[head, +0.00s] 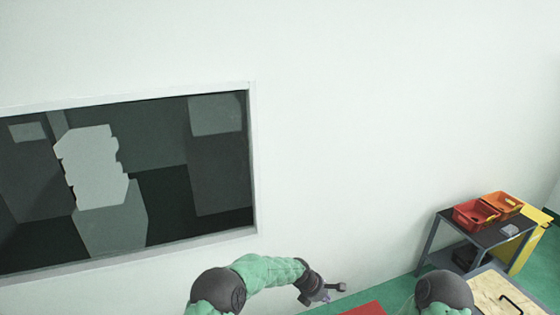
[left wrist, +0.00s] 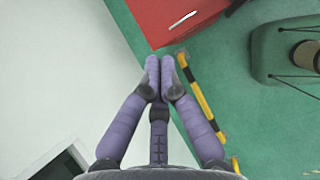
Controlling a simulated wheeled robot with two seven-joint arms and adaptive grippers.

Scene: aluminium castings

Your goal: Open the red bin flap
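The red bin (left wrist: 160,32) is at the top of the left wrist view, where a slim pale bar (left wrist: 183,19) shows on its red face. Only a red corner of it (head: 365,309) shows at the bottom edge of the head view. I cannot tell whether the flap is open. My left gripper (left wrist: 160,60) has its purple fingers together with nothing between them. Its tips point towards the bin's near edge. In the head view the left gripper (head: 328,291) is low, close to the wall and left of the red corner. My right gripper is out of view.
A dark table (head: 480,232) with red (head: 474,216) and orange (head: 502,204) crates stands at the right. A wooden board (head: 505,296) is at the lower right. A white wall lies left of the gripper.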

